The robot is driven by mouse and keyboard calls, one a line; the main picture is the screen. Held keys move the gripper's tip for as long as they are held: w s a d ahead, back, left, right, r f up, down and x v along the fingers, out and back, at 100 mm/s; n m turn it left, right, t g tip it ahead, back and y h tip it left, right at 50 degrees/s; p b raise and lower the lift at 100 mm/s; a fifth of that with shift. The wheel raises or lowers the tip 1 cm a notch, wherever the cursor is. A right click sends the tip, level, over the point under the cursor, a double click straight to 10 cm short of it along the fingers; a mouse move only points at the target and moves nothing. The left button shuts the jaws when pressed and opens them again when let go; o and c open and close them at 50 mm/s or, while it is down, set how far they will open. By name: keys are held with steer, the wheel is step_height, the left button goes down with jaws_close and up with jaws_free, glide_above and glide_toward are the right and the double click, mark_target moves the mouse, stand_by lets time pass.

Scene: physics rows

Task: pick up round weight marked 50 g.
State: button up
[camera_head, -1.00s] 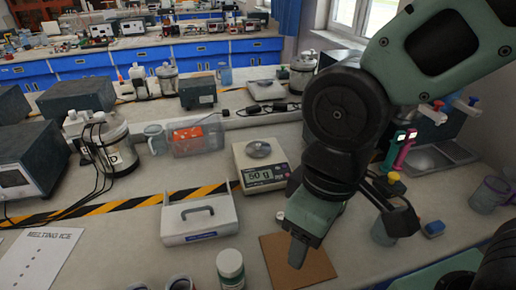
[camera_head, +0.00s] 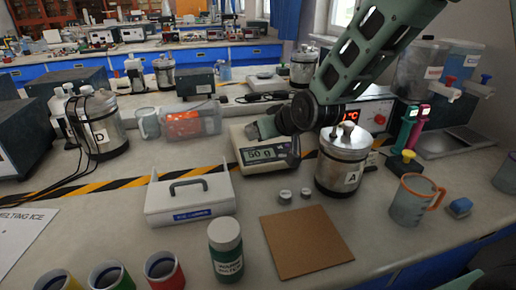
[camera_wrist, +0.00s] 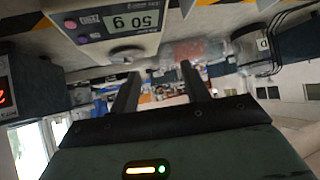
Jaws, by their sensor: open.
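The digital scale (camera_head: 240,145) stands mid-bench and its display reads 50 g. In the wrist view the scale (camera_wrist: 100,22) is upside down at the top left. A round silver weight (camera_wrist: 126,54) sits on its pan, close to the left fingertip and not between the fingers.
Metal vessel A (camera_head: 343,160) stands right of the scale, with two small round metal pieces (camera_head: 285,195) (camera_head: 305,193) beside it. A clear bin (camera_head: 190,122) stands left of the scale.

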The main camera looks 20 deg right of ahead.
steer(key=w+d+f+t+b, duration=0.1)
steer(key=w+d, duration=0.1)
steer(key=w+d+f+m+t+h+b, duration=0.1)
steer(key=w+d, duration=0.1)
steer(key=w, duration=0.1)
steer(key=w+d+f+t, duration=0.1)
steer(key=w+d+f, duration=0.1)
steer(key=shift+w+d+b, duration=0.2)
steer(key=shift+d+b, duration=0.1)
steer(key=shift+b, duration=0.1)
steer(key=shift+t, duration=0.3)
steer(key=x, duration=0.6)
steer(key=shift+r+p, duration=0.15)
steer(key=shift+p, duration=0.2)
steer(key=shift+p+x, duration=0.4)
steer(key=shift+x, duration=2.5)
steer(key=shift+a+r, duration=0.15)
jaws_close()
